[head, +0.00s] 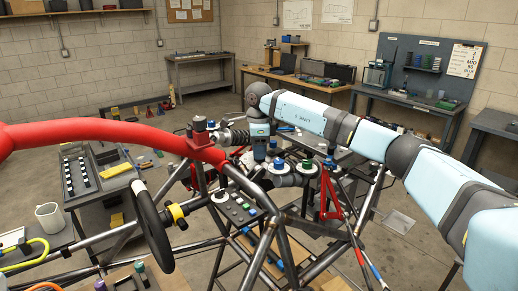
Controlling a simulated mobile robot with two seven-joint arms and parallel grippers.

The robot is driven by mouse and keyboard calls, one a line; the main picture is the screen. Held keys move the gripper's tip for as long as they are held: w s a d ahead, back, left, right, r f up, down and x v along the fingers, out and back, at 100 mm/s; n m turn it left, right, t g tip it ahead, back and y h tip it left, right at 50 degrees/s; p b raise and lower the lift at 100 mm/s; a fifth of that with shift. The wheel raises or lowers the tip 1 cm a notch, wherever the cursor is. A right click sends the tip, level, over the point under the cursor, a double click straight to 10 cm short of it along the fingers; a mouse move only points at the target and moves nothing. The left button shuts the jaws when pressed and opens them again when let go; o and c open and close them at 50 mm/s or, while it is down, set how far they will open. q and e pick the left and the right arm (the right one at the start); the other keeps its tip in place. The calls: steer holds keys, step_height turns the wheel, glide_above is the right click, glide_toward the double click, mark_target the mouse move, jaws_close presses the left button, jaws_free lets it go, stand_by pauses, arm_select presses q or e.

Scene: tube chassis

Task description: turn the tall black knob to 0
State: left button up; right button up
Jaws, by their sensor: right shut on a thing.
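My right arm (330,115) reaches in from the right, and its gripper (260,158) points down at the tube chassis. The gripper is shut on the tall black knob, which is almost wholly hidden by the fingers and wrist. Its marks and pointer cannot be read from here. A blue-topped knob (279,163) and a green-topped knob (306,166) stand on pale round bases just right of the gripper. My left gripper is not in view.
A black steering wheel (152,225) and a button panel (238,208) are nearer. Dark chassis tubes surround the gripper. A grey cart (100,180) stands left.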

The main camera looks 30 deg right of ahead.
stand_by(0.4)
steer(key=o, duration=0.9)
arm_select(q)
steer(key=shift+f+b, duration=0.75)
arm_select(e)
step_height(320, 180, up, 14)
steer(key=shift+f, duration=0.1)
